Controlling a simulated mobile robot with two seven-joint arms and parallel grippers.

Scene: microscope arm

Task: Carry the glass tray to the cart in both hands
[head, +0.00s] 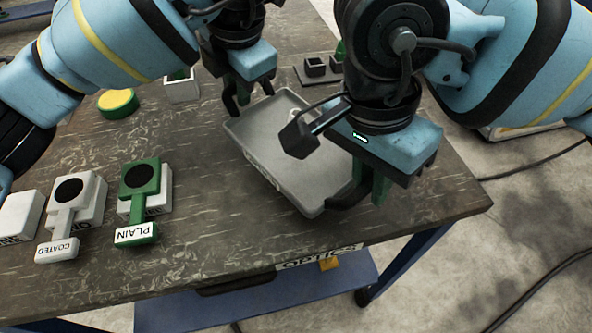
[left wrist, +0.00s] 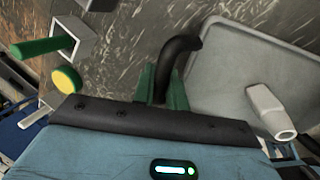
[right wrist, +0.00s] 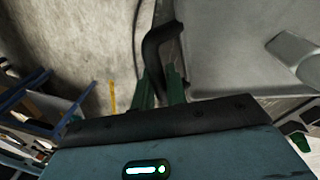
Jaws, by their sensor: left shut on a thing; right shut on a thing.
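The grey tray (head: 290,185) has raised walls and a black handle at each end. It is over the right part of the dark bench; I cannot tell if it touches the top. My left gripper (head: 243,98) is shut on the far-end handle (left wrist: 182,50). My right gripper (head: 372,190) is shut on the near-end handle (head: 345,196), close to the bench's front edge. Both wrist views show the tray beside the gripped handles, with a pale piece (left wrist: 270,108) over it that I cannot identify. My right arm hides part of the tray. I cannot make out the cart.
On the bench (head: 200,235) stand a green holder marked PLAIN (head: 139,200), a white one marked COATED (head: 70,210), a yellow-topped round disc (head: 117,102) and a white open box (head: 182,88). Cables lie on the floor (head: 480,250) to the right.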

